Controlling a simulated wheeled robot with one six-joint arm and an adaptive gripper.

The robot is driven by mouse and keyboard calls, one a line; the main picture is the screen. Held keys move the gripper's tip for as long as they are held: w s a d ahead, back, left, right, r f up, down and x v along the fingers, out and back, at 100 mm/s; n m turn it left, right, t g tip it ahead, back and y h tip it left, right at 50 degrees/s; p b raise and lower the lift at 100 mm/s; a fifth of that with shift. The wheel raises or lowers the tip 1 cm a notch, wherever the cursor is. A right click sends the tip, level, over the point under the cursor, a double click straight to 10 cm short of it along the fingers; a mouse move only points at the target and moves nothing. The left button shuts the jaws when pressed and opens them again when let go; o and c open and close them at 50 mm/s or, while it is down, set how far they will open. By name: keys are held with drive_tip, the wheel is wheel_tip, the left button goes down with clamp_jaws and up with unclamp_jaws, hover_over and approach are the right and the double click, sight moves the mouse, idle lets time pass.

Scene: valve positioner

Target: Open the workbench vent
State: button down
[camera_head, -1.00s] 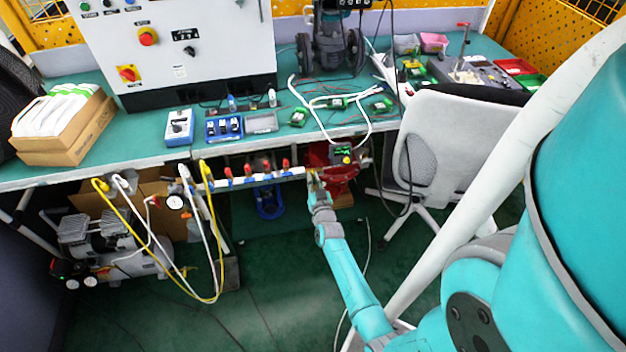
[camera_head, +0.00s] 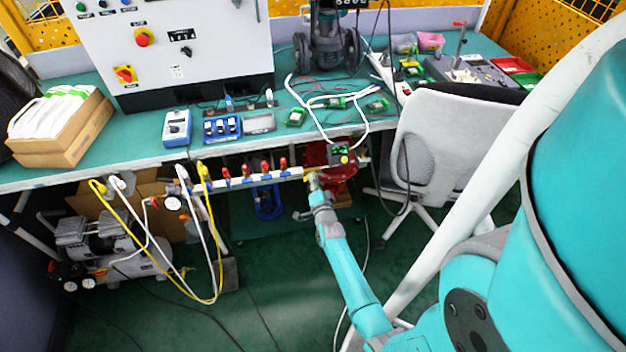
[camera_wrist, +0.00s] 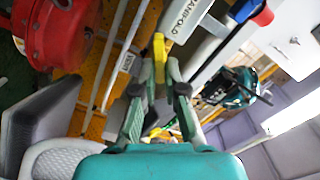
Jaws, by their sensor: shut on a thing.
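The white manifold pipe (camera_head: 262,178) runs along the front edge of the workbench, with several red-handled valves on it. At its right end is a small yellow vent handle (camera_wrist: 159,58). In the wrist view it stands between my fingertips, beside the white manifold body (camera_wrist: 190,18) with its lettering. My gripper (camera_wrist: 160,72) is shut on the yellow handle. In the head view my gripper (camera_head: 313,183) is at the manifold's right end, and the handle there is small and partly hidden by the fingers.
The workbench (camera_head: 130,165) stands just above the manifold. A red tank (camera_head: 325,165) is under the bench, behind my gripper. An office chair (camera_head: 440,150) stands close to the right. Yellow and white hoses (camera_head: 213,250) hang at the left by a compressor (camera_head: 90,245). Floor in front is clear.

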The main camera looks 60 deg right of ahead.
drive_tip(key=m, duration=0.6)
drive_tip(key=shift+s+f, duration=0.1)
drive_tip(key=shift+f, duration=0.2)
drive_tip(key=shift+m, duration=0.3)
drive_tip(key=shift+d, duration=0.1)
drive_tip(key=c, duration=1.2)
unclamp_jaws()
drive_tip(key=shift+c, duration=0.2)
drive_tip(key=v, duration=1.2)
